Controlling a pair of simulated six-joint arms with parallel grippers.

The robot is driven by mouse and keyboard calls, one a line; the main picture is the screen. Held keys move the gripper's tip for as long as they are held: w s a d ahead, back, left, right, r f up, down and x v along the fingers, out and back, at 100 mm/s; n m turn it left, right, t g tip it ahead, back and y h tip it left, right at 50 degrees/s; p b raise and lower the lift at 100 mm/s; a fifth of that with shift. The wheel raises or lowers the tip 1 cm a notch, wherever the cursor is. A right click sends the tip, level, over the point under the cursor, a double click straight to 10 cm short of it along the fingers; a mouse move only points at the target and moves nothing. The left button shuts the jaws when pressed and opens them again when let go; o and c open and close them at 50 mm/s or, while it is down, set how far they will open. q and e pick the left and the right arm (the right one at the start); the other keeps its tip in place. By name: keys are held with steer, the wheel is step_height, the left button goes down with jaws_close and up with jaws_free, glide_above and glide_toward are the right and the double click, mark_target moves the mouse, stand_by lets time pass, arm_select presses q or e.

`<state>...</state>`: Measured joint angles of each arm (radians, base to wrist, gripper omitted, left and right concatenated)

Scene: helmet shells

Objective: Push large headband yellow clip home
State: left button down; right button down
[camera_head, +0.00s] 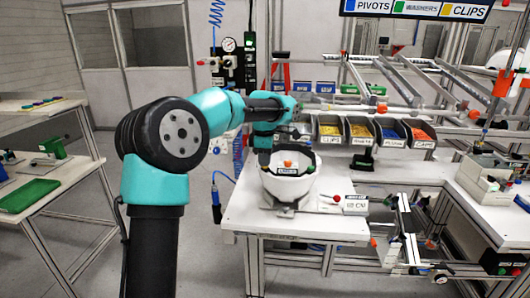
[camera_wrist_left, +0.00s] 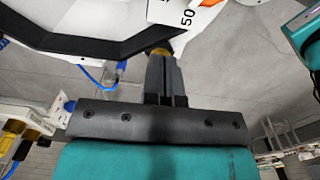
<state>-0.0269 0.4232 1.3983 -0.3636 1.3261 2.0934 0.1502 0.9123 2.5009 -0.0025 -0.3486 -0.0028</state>
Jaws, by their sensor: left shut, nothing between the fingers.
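A white helmet shell (camera_head: 291,190) sits open side up on the workbench, with an orange part and a dark label on it. In the left wrist view the white shell (camera_wrist_left: 75,12) and a black headband (camera_wrist_left: 100,42) cross the top. A small yellow clip (camera_wrist_left: 160,50) shows at the band's edge, right at the tips of my left gripper (camera_wrist_left: 163,60). The fingers are shut with nothing between them; whether they touch the clip I cannot tell. In the head view my left gripper (camera_head: 264,160) points down at the shell's left rim. My right gripper is not in view.
Bins of coloured parts (camera_head: 361,131) stand behind the shell on the white workbench (camera_head: 250,220). A grey fixture with a small sign (camera_head: 355,204) lies to its right. A blue-handled tool (camera_head: 215,195) hangs at the left edge. The bench front is mostly clear.

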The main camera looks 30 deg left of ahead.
arm_select(q)
steer(key=shift+f, duration=0.6)
step_height(320, 180, up, 15)
steer(key=shift+r, duration=0.1)
stand_by(0.3)
